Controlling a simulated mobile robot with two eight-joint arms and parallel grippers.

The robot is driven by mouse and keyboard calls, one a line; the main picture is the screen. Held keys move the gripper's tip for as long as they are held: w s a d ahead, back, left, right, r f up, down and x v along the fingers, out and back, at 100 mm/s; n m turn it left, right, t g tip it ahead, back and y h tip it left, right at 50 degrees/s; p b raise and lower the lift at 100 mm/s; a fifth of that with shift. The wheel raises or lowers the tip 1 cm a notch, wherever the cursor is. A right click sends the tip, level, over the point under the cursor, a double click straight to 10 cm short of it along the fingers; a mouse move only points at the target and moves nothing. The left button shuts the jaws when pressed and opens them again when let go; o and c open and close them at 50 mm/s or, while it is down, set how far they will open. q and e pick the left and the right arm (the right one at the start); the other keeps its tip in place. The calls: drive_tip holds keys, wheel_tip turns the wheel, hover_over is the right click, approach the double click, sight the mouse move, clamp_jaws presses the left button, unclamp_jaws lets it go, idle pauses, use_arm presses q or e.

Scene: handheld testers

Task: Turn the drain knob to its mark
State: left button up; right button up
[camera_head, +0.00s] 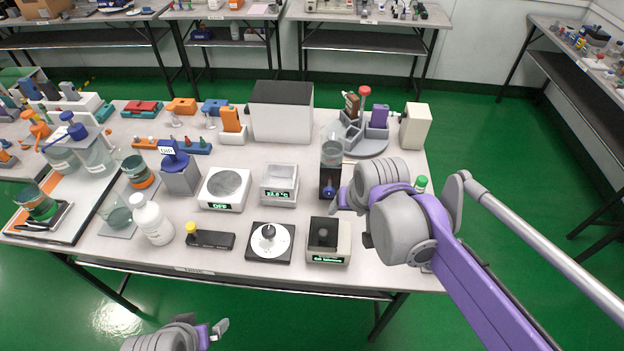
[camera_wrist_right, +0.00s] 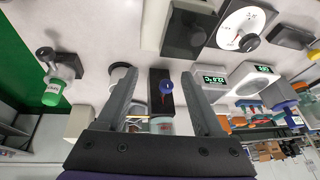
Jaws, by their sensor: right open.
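A small blue knob (camera_head: 329,191), which I take to be the drain knob, sits low on a black stand (camera_head: 326,178) under a clear cylinder (camera_head: 331,152). In the right wrist view the blue knob (camera_wrist_right: 166,87), with a bit of red on it, faces the camera in front of the black stand (camera_wrist_right: 158,105). My right gripper (camera_wrist_right: 159,74) is open, with a finger on either side of the knob and clear space between. In the head view my right gripper (camera_head: 338,199) is beside the stand, partly hidden by its wrist. My left gripper (camera_head: 213,330) is at the bottom edge, away from the table.
A dark-topped device (camera_head: 328,241) and a white dial plate with a black knob (camera_head: 269,243) stand near the front edge. A device with a green display (camera_head: 279,185) stands left of the knob. A green-capped bottle (camera_head: 421,184) is behind my right wrist.

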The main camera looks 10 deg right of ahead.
drive_tip(key=p, duration=0.1)
approach(330, 190)
use_arm(q)
drive_tip(key=shift+d+r+b, duration=0.1)
drive_tip(key=shift+r+b, duration=0.3)
drive_tip(key=shift+r, duration=0.1)
use_arm(e)
drive_tip(key=shift+m, duration=0.4)
drive_tip(key=x, duration=0.9)
drive_tip(key=shift+w+f, duration=0.1)
drive_tip(key=shift+f, duration=0.2)
clamp_jaws()
